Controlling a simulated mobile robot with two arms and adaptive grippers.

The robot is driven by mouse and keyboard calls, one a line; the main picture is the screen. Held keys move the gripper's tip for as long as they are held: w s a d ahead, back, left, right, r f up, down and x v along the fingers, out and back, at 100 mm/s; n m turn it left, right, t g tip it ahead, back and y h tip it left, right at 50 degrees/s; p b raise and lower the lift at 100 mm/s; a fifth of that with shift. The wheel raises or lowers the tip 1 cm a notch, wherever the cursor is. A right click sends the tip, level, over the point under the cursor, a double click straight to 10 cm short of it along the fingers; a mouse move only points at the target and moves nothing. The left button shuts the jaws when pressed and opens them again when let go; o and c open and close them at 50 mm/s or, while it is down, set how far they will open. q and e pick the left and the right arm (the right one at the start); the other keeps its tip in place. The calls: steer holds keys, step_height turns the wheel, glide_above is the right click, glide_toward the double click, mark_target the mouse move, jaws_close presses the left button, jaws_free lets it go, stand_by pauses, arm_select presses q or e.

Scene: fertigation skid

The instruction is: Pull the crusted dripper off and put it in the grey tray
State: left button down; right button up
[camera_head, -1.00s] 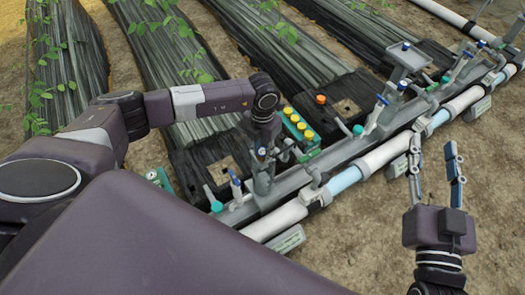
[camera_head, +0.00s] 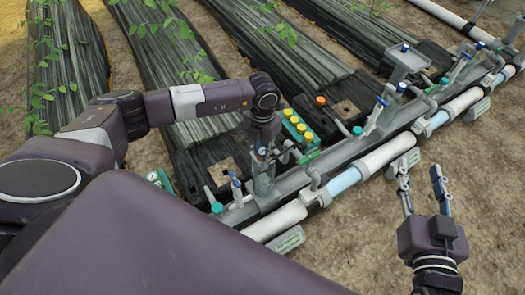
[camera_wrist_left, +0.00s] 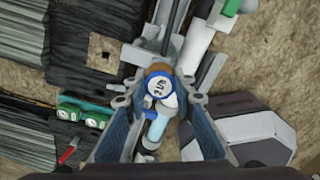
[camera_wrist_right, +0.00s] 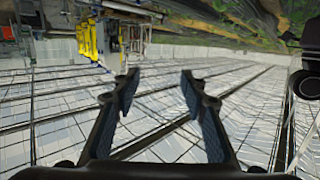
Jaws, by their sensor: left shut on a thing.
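My left gripper (camera_head: 264,172) is down at the pipe rail, left of the row of yellow caps. In the left wrist view (camera_wrist_left: 158,105), its fingers are closed around a round, blue-rimmed white gauge-like piece (camera_wrist_left: 160,88) with a brown edge behind it. I cannot tell whether this is the crusted dripper. A grey square tray-like top (camera_head: 403,56) with a blue knob stands at the upper right of the head view; I cannot confirm that it is the grey tray. My right gripper (camera_head: 421,176) is open and empty at the right; its spread fingers also show in the right wrist view (camera_wrist_right: 158,85).
The white and light-blue pipe (camera_head: 345,180) runs diagonally along the grey rail, with blue-handled valves (camera_head: 380,106) on it. A green block with yellow caps (camera_head: 299,127) sits beside my left gripper. Bare soil (camera_head: 360,240) lies in front of the pipe.

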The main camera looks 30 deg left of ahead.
mark_target(262, 151)
arm_select(q)
step_height(262, 151, up, 3)
steer(key=shift+f+p, duration=0.1)
steer(key=shift+p, duration=0.95)
step_height(262, 151, up, 2)
steer(key=shift+r+p, duration=0.2)
steer(key=shift+p, duration=0.8)
arm_select(e)
steer(key=s+d+f+g+h, duration=0.1)
steer(key=s+d+f+g, duration=0.2)
steer(key=s+f+g, duration=0.2)
steer(key=s+d+f+g+h, duration=0.2)
steer(key=s+f+g, duration=0.4)
steer(key=s+f, duration=0.4)
steer(key=shift+s+d+f+m, duration=0.3)
steer(key=shift+s+d+f, duration=0.1)
steer(key=shift+s+d, duration=0.25)
